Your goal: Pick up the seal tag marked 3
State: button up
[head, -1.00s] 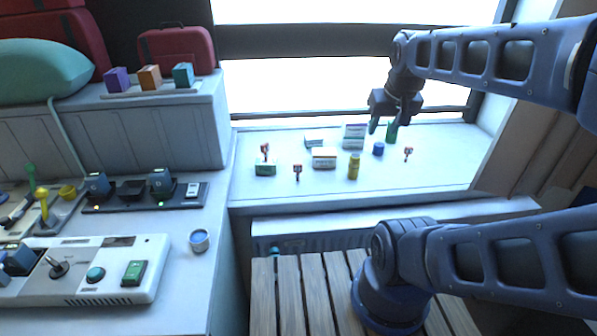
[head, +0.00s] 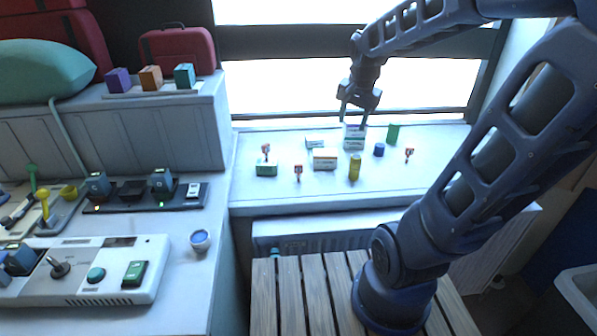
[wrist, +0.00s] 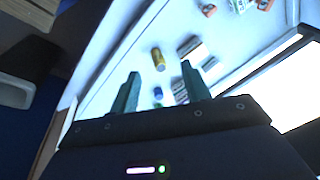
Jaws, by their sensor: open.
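Three small red-and-white tags stand on the white window shelf in the head view. One tag (head: 265,149) is at or just behind a green box, another tag (head: 298,171) stands in front of it, and a third tag (head: 409,153) is at the right. Their numbers are too small to read, so I cannot tell which is marked 3. My gripper (head: 353,117) hangs open and empty above the back of the shelf, near stacked boxes. In the wrist view my gripper (wrist: 160,76) points over the shelf, and a tag (wrist: 209,10) shows at the top edge.
The shelf (head: 245,200) also bears a green box (head: 266,169), a yellow bottle (head: 355,168), a blue jar (head: 379,149), a green cylinder (head: 393,132) and several cartons (head: 325,162). The window is close behind. A slatted bench (head: 290,300) lies in front. The shelf's front right is clear.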

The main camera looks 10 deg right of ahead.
jog(key=w+a+f+m+g, duration=0.2)
jog(key=w+a+f+m, duration=0.45)
jog(key=w, duration=0.25)
jog(key=m+g, duration=0.1)
jog(key=m, duration=0.4)
send_over(298, 165)
jog(key=f, duration=1)
jog(key=shift+w+d+f, duration=0.15)
jog(key=shift+d+f, duration=0.1)
jog(key=shift+f, duration=0.1)
jog(key=shift+a+f, duration=0.15)
jog(key=shift+f, duration=5.4)
grip_shut()
